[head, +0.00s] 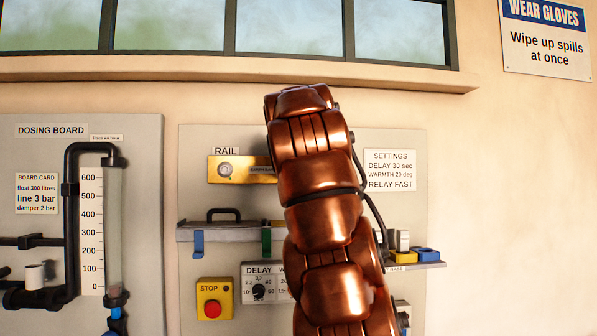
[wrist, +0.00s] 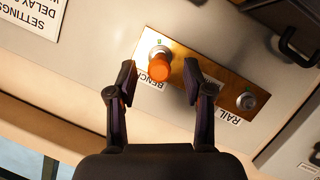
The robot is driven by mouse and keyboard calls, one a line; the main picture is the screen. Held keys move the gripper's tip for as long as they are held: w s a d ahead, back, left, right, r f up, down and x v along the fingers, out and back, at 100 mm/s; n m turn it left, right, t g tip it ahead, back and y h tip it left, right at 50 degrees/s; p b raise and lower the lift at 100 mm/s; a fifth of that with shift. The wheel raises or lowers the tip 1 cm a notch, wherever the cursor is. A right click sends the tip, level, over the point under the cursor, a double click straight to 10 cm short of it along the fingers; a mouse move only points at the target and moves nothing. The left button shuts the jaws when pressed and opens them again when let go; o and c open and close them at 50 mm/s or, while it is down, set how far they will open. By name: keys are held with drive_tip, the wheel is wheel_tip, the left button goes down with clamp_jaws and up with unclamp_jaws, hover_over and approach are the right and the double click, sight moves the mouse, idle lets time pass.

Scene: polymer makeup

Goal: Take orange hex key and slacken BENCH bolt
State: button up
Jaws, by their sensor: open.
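In the wrist view an orange round-ended piece (wrist: 159,69), which looks like the orange hex key seen end-on, stands out from the bolt (wrist: 160,52) beside the BENCH label (wrist: 152,83). How deep it sits cannot be told. My gripper (wrist: 158,78) is open, with one finger on each side of the orange piece and a gap to both. The brass plate (wrist: 205,78) carries a second bolt (wrist: 246,100) by the RAIL label. In the head view my arm hides the BENCH bolt, the orange piece and my gripper.
In the head view a blue key (head: 198,243) and a green key (head: 266,241) hang below a shelf (head: 205,232) with a black handle. Below are a red stop button (head: 212,309) and a delay dial (head: 259,291). A small ledge (head: 430,265) holds blocks at right.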

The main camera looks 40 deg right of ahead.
drive_tip(key=v, duration=1.2)
idle(0.6)
